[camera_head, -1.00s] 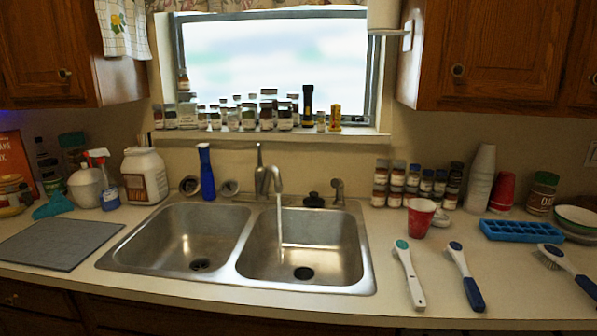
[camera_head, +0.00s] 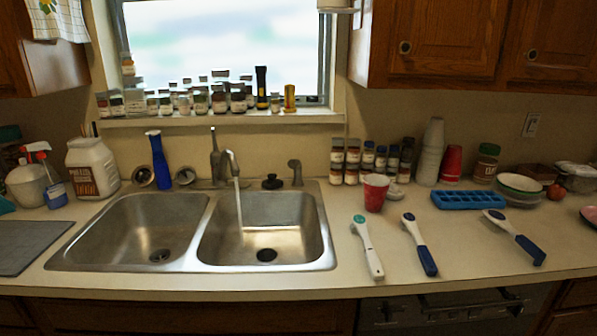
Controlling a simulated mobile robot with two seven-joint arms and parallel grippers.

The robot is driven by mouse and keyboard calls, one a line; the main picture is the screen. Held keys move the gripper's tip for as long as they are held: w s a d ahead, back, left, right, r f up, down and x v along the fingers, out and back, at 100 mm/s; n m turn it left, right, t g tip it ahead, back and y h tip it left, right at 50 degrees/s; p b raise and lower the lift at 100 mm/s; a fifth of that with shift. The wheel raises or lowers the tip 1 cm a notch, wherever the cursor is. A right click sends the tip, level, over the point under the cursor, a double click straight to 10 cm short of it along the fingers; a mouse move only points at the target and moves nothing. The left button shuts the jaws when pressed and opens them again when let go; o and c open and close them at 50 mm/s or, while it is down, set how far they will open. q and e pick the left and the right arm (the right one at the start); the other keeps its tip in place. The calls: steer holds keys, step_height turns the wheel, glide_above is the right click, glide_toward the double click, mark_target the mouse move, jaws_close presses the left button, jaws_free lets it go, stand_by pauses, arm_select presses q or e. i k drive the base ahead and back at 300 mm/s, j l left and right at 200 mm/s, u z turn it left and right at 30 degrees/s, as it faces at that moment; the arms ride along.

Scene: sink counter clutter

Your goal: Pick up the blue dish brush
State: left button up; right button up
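Three brushes lie on the counter right of the sink. A white brush with a teal head spot (camera_head: 367,247) is nearest the sink. A brush with a dark blue handle and a white neck (camera_head: 421,247) lies in the middle. Another brush with a dark blue handle (camera_head: 515,237) lies further right, slanting down to the right, with bristles showing at its head. I cannot tell which of the two blue ones is the dish brush. Neither of my grippers is in view.
The double sink (camera_head: 200,232) has running water in its right basin. A red cup (camera_head: 375,192) and a blue ice tray (camera_head: 468,199) stand behind the brushes. Spice jars (camera_head: 352,164) line the wall. The counter in front of and between the brushes is clear.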

mark_target(409, 222)
steer(key=i+l+u, duration=0.3)
steer(key=l, duration=0.8)
steer(key=l+u, duration=0.35)
steer(key=l, duration=0.7)
